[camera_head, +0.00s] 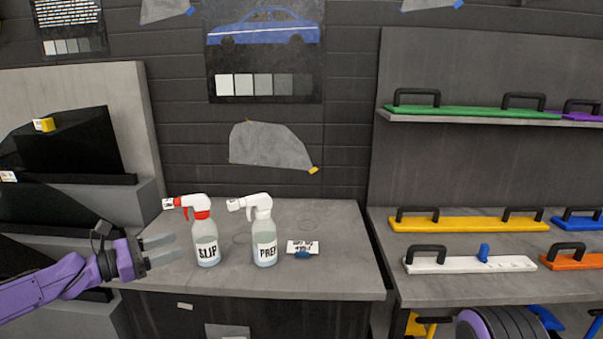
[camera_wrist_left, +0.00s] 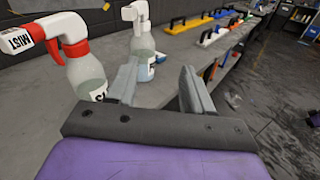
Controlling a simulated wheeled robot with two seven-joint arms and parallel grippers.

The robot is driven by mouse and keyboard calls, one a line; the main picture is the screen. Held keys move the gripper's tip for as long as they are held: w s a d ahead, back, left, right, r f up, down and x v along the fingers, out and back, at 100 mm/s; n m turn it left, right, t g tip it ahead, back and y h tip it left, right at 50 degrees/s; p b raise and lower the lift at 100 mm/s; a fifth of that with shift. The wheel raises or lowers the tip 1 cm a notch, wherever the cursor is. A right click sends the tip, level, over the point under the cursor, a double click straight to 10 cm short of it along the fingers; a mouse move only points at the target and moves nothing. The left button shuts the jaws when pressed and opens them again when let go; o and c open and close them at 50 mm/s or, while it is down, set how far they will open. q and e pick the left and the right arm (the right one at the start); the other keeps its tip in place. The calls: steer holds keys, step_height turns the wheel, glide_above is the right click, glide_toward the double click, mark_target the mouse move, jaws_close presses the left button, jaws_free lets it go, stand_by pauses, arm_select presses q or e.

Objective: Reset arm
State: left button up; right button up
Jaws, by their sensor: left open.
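My left gripper (camera_head: 160,250) comes in from the left in the head view, at the left front of the grey counter. Its two grey fingers are apart with nothing between them; they also show in the left wrist view (camera_wrist_left: 160,85). A spray bottle labelled SLIP (camera_head: 206,245), with a red and white head, stands upright just right of the fingertips, apart from them. It also shows in the left wrist view (camera_wrist_left: 85,75). A white-headed bottle labelled PREP (camera_head: 264,243) stands to its right. My right gripper is in neither view.
A small white labelled item with a blue part (camera_head: 303,248) lies right of the PREP bottle on the counter (camera_head: 340,285). Shelves at the right hold several handled tools, including yellow (camera_head: 465,224) and white (camera_head: 470,265) ones. Dark film pieces (camera_head: 65,145) stand at the left.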

arm_select(q)
steer(key=s+d+f+m+g+y, duration=0.1)
steer(key=s+d+f+y, duration=0.2)
steer(key=f, duration=0.7)
steer(key=s+d+f+m+g+y, duration=0.1)
steer(key=d+f+m+y, duration=0.3)
steer(key=f, duration=0.6)
steer(key=s+f+m+g+y, duration=0.2)
steer(key=s+f+y, duration=0.3)
steer(key=s+f, duration=0.5)
steer(key=s+a+f+m+g+y, duration=0.1)
steer(key=s+a+f+m, duration=0.1)
steer(key=s, duration=0.7)
steer(key=s+a+f+m+g+y, duration=0.1)
steer(key=s+f+m, duration=0.3)
steer(key=s, duration=0.6)
steer(key=s+a+f+m+g+y, duration=0.1)
steer(key=s+a+f+m+y, duration=0.1)
steer(key=s, duration=0.8)
steer(key=f+m+y, duration=0.1)
steer(key=m, duration=0.1)
steer(key=shift+a+m+g, duration=0.3)
steer(key=shift+a+g, duration=0.05)
steer(key=shift+g, duration=0.05)
